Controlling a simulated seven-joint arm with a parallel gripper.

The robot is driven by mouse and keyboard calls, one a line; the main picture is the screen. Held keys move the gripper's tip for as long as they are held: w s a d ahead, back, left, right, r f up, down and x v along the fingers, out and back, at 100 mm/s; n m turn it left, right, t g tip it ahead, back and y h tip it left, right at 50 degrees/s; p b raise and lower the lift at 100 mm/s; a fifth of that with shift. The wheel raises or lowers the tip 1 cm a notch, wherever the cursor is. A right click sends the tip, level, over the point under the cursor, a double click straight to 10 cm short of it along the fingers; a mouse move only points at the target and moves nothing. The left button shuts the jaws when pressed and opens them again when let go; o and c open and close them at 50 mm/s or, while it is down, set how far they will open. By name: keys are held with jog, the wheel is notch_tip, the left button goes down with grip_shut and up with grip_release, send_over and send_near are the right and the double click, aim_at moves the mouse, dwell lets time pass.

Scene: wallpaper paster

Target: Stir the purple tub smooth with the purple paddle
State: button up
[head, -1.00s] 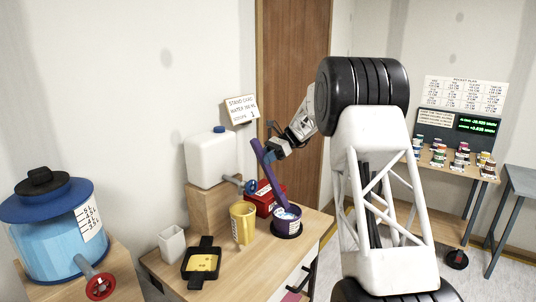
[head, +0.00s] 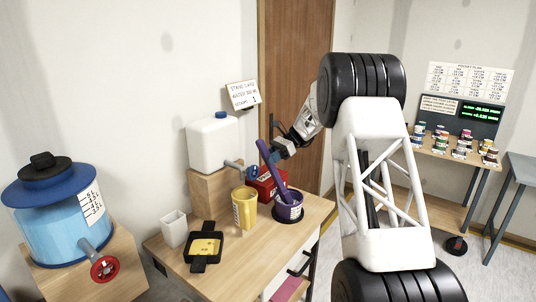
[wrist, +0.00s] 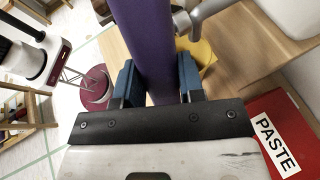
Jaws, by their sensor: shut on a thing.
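The purple tub (head: 288,212) stands on a dark round base on the wooden bench, with a label on its side. The purple paddle (head: 270,166) leans up and left, its lower end inside the tub. My gripper (head: 280,150) is shut on the paddle's upper part, above the tub. In the wrist view my gripper's blue fingers (wrist: 157,82) clasp the purple paddle (wrist: 142,40) from both sides. The tub's contents are hardly visible now.
A yellow cup (head: 244,208), a black tray (head: 204,246), a white cup (head: 173,229) and a red paste box (head: 267,184) crowd the bench near the tub. A white jug (head: 213,145) stands on a wooden block behind. A blue tank (head: 58,222) is at far left.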

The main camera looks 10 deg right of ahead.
jog(key=shift+w+d+f, duration=0.1)
jog(key=shift+d+f, duration=0.15)
jog(key=shift+f, duration=0.4)
jog(key=shift+w+d+f, duration=0.1)
jog(key=shift+d+f, duration=0.15)
jog(key=shift+f, duration=0.35)
jog(key=shift+d+f, duration=0.25)
jog(key=shift+f, duration=0.4)
jog(key=shift+s+d, duration=0.15)
jog(key=shift+d, duration=0.05)
